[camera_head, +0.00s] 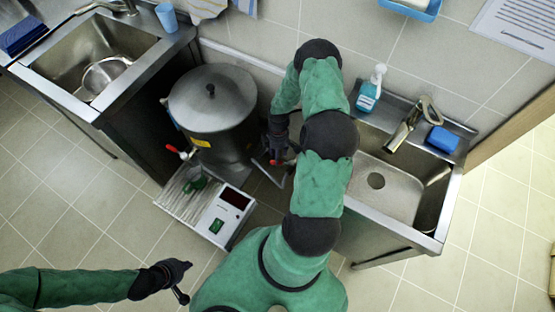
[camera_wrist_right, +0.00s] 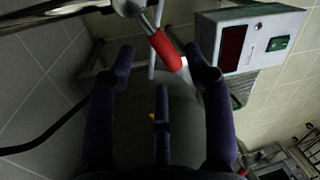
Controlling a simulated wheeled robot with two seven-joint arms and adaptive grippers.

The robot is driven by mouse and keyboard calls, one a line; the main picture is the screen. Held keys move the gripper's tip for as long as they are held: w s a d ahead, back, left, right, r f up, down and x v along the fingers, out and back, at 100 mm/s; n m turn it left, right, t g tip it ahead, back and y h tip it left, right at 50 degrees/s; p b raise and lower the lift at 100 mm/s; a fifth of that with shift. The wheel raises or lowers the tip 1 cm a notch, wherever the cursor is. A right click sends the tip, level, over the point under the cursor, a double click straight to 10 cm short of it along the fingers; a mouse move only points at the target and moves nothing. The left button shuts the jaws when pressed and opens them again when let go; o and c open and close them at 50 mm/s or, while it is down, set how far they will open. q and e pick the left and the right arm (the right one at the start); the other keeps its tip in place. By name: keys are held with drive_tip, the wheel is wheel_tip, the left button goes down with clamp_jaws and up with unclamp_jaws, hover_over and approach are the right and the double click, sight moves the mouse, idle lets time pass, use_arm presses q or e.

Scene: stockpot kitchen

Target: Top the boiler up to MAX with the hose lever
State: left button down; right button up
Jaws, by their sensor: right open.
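The boiler (camera_head: 205,100), a large steel pot with its lid on, stands between the two sinks in the head view. The red handle (camera_wrist_right: 167,52) also shows in the right wrist view, attached to a metal fitting. My right gripper (camera_head: 276,155) is beside the boiler, partly hidden by my arm. In the wrist view its fingers (camera_wrist_right: 163,75) are spread, with the red handle at their tips, not clamped. My left gripper (camera_head: 181,281) is empty at the bottom left, its fingers apart. The water level is hidden.
A box with a dark red display (camera_head: 235,199) and green switch stands before the boiler, beside a drip grate (camera_head: 178,200). A red-handled tap (camera_head: 178,152) is on the boiler's left. Sinks stand left (camera_head: 60,85) and right (camera_head: 440,190). The floor in front is clear.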

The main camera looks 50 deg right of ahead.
drive_tip(key=shift+s+a+f+b, duration=0.1)
drive_tip(key=shift+f+b, duration=0.05)
drive_tip(key=shift+f, duration=0.55)
drive_tip(key=shift+s+a+f+b, duration=0.1)
drive_tip(key=shift+f+b, duration=0.05)
drive_tip(key=shift+f, duration=0.55)
clamp_jaws()
drive_tip(key=d+m, duration=0.1)
drive_tip(key=m, duration=0.2)
drive_tip(key=d+m, duration=0.1)
drive_tip(key=m, duration=0.1)
drive_tip(key=shift+w+d+t, duration=0.35)
drive_tip(key=shift+t, duration=0.05)
unclamp_jaws()
drive_tip(key=shift+r, duration=0.1)
wheel_tip(320, 180, up, 12)
drive_tip(key=d, duration=0.2)
drive_tip(key=shift+w+d+f, duration=0.15)
drive_tip(key=shift+w+f, duration=0.05)
